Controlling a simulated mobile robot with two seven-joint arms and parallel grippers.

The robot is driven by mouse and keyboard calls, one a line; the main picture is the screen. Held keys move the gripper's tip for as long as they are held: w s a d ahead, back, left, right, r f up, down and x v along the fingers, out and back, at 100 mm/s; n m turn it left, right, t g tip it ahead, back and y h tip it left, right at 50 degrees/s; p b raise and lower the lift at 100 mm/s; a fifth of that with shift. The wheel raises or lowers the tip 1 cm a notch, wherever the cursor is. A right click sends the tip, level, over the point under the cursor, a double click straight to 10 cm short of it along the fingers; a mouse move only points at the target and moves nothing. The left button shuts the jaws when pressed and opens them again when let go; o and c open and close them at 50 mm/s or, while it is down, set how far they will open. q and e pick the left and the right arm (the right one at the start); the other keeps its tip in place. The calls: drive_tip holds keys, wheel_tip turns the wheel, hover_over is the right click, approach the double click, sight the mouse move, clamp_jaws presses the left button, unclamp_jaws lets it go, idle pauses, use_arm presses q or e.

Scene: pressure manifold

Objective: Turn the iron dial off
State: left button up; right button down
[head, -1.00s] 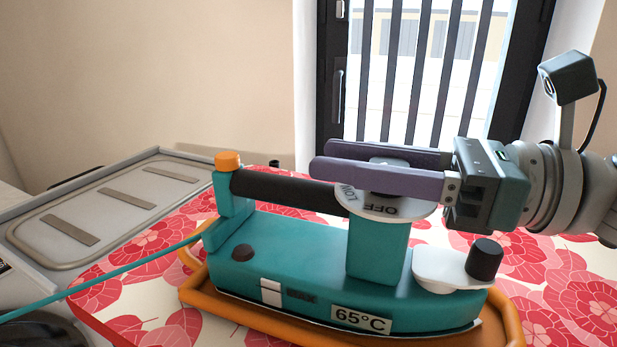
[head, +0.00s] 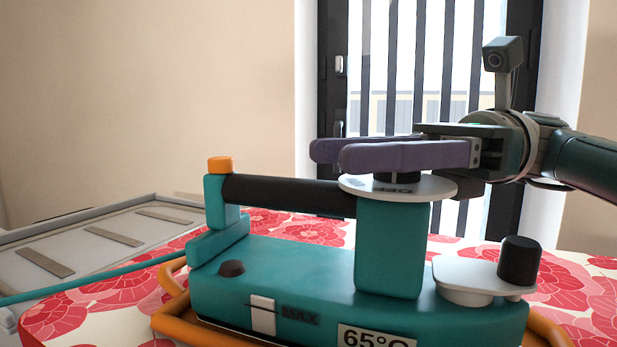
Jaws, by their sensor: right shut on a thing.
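The teal iron (head: 300,270) rests on an orange stand (head: 180,325) on the patterned cloth. Its white dial plate (head: 440,187), with lettering seen edge-on, sits on top of the teal post (head: 392,245) at the right end of the black handle (head: 285,192). My right gripper (head: 330,153) comes in from the right, just above the plate. Its two purple fingers are shut on the dark dial knob (head: 395,178), which the near finger mostly hides. The word on the plate is too slanted to read surely. My left gripper is not in the view.
A second white knob plate with a black knob (head: 519,260) stands at the iron's right end. A teal cord (head: 90,286) runs left from the iron. A grey tray (head: 90,245) lies at the left. A barred window (head: 420,100) is behind.

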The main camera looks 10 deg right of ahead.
drive_tip(key=shift+s+g, duration=0.1)
drive_tip(key=shift+g, duration=0.2)
drive_tip(key=shift+c, duration=2.3)
unclamp_jaws()
